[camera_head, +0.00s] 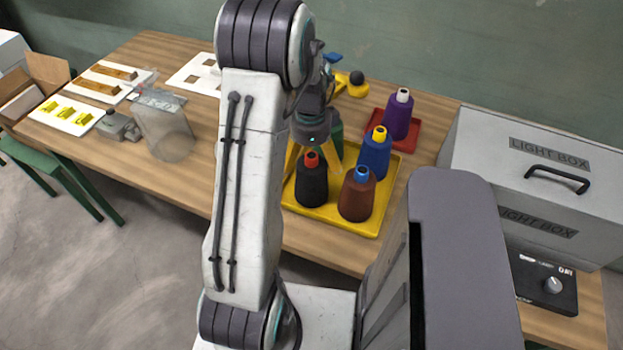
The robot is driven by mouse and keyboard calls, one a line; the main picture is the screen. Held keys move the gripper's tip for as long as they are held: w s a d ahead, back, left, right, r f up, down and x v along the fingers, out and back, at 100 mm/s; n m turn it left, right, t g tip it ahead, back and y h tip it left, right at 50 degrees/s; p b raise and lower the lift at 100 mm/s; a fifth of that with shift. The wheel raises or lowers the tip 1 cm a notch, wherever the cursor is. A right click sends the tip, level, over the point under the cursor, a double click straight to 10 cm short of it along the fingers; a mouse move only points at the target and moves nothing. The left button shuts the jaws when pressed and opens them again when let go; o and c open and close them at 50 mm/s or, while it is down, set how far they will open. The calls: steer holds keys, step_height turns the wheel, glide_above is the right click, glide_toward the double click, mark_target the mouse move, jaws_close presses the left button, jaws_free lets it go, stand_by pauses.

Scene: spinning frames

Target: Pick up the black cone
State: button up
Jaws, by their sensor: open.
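The black cone (311,184) with a red top stands upright at the front left of the yellow tray (333,217). My gripper (312,160) is open above and behind the black cone, pointing down. Its yellow fingers show on either side, partly behind my arm. A green cone (336,136) stands just behind the gripper, mostly hidden by it. I cannot tell whether the fingers touch any cone.
A brown cone (357,197) and a blue cone (376,158) stand close by on the yellow tray. A purple cone (397,118) stands on a red tray (414,135). A grey light box (480,150) is at the right.

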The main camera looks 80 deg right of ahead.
steer(key=shift+s+d+f+p, duration=0.1)
steer(key=shift+f+p, duration=0.1)
steer(key=shift+f, duration=0.9)
steer(key=shift+d+f+p, duration=0.1)
steer(key=shift+f+p, duration=0.05)
steer(key=shift+f, duration=0.9)
steer(key=c, duration=1.2)
steer(key=shift+r, duration=0.1)
steer(key=shift+c, duration=0.3)
steer(key=shift+r, duration=0.1)
